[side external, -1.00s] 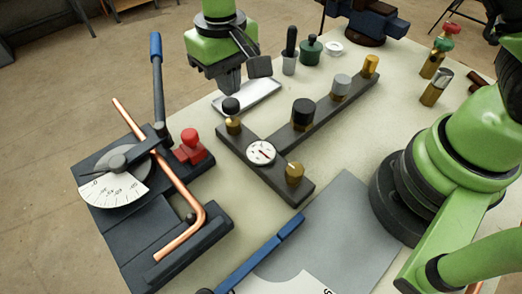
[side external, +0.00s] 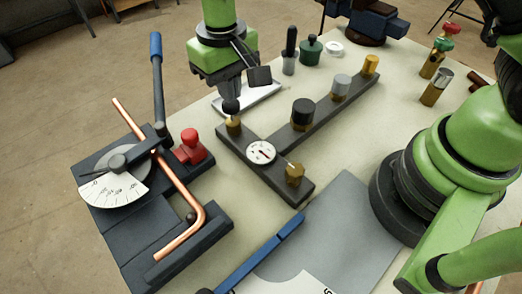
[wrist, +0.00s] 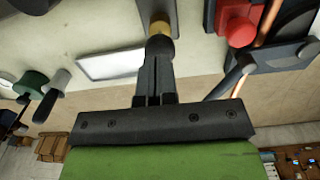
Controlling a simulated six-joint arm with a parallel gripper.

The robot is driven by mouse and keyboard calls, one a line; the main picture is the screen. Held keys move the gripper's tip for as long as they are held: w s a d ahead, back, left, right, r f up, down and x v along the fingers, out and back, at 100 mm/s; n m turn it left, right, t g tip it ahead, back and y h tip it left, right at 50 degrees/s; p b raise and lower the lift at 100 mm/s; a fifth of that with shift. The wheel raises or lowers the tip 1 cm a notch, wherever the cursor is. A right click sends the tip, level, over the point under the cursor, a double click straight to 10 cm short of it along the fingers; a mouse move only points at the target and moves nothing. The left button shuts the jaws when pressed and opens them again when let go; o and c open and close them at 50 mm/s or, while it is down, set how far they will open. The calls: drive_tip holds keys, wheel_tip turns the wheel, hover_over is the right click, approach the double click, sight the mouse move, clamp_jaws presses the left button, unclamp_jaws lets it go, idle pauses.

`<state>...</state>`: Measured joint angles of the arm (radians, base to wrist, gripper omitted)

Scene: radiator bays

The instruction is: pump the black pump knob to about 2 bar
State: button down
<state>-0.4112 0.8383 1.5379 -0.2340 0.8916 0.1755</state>
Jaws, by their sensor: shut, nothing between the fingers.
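The black pump knob (side external: 231,107) sits on a brass collar (side external: 233,126) at the left end of the dark manifold bar. My gripper (side external: 230,97) is shut and empty, pointing down, with its fingertips at the top of the knob; they look to be touching it. In the wrist view my shut fingers (wrist: 158,55) cover part of the dark knob (wrist: 160,41), with the brass collar (wrist: 159,27) beyond. The round white gauge (side external: 261,152) is on the bar near the knob; its reading is too small to tell.
A brass hex fitting (side external: 294,174), a large black knob (side external: 302,112) and a grey knob (side external: 341,85) stand on the bar. A pale tray (side external: 262,95) lies behind the gripper. A pipe bender with a red block (side external: 190,147) and upright blue-handled lever (side external: 157,80) stands left.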

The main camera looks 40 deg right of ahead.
drive_tip(key=shift+f, duration=0.35)
drive_tip(key=shift+f, duration=0.3)
drive_tip(key=shift+r, duration=1.1)
